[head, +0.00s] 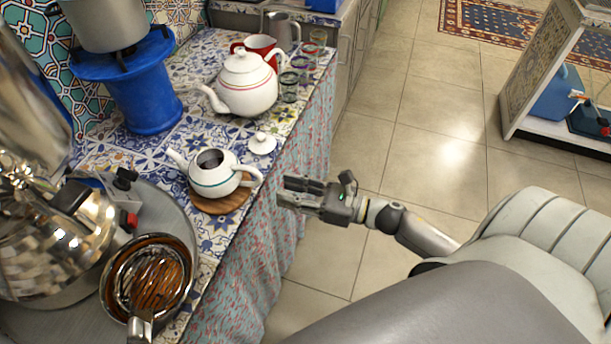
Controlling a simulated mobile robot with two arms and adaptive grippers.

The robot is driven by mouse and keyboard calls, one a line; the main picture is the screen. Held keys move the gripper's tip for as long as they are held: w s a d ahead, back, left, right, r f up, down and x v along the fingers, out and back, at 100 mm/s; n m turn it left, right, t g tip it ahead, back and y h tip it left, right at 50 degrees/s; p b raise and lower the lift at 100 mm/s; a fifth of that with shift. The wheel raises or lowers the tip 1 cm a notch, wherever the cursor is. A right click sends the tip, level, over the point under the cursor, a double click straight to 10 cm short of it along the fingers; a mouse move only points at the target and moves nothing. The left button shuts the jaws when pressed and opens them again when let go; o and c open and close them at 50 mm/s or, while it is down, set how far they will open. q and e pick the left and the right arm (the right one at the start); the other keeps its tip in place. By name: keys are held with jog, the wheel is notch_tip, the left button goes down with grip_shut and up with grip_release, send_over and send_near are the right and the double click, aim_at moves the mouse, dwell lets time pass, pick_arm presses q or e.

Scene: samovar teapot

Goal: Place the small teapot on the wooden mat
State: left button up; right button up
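The small white teapot (213,174), with a teal band and no lid on it, stands upright on the round wooden mat (222,204) on the tiled counter. Its spout points to the upper left and its handle to the right. Its small white lid (262,143) lies on the tiles beside it. My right gripper (282,192) is just right of the handle, past the counter's edge. A gap shows between its fingers, and it is empty and apart from the teapot. My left gripper is not in view.
A larger white teapot (247,87), glasses (289,86) and a red-and-white pitcher (262,48) stand farther back. A blue stand (140,92) bears a pot. A shiny samovar (60,240) and a metal strainer (150,278) are at left.

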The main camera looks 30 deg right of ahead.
jog(key=s+d+f+m+h, duration=0.1)
jog(key=d+f+m+h, duration=0.35)
jog(key=f+m, duration=0.4)
jog(key=s+d+f+m+h, duration=0.25)
jog(key=d+f+m, duration=0.25)
jog(key=f+m, duration=0.3)
jog(key=s+f+m+g+h, duration=0.1)
jog(key=s+f+m, duration=0.15)
jog(key=f, duration=0.25)
jog(key=s+d+f+m+g+h, duration=0.1)
jog(key=f+m+h, duration=0.15)
jog(key=f, duration=0.25)
jog(key=s+f+m+g, duration=0.1)
jog(key=s+f+m, duration=0.1)
jog(key=f+m, duration=0.25)
jog(key=s+a+f+m+g, duration=0.3)
jog(key=s+f+m, duration=0.2)
jog(key=s, duration=0.4)
jog(key=s+a+f+m+g+h, duration=0.1)
jog(key=s+a+f+m+g, duration=0.1)
jog(key=s+f+m, duration=0.3)
jog(key=s+a+f+m+g, duration=0.3)
jog(key=s+f, duration=0.5)
jog(key=s, duration=0.4)
jog(key=shift+s+a+f+m+g, duration=0.3)
jog(key=shift+s+f+m+g, duration=0.1)
jog(key=shift+m+g, duration=0.55)
jog(key=shift+r+h, duration=0.1)
jog(key=shift+h, duration=0.15)
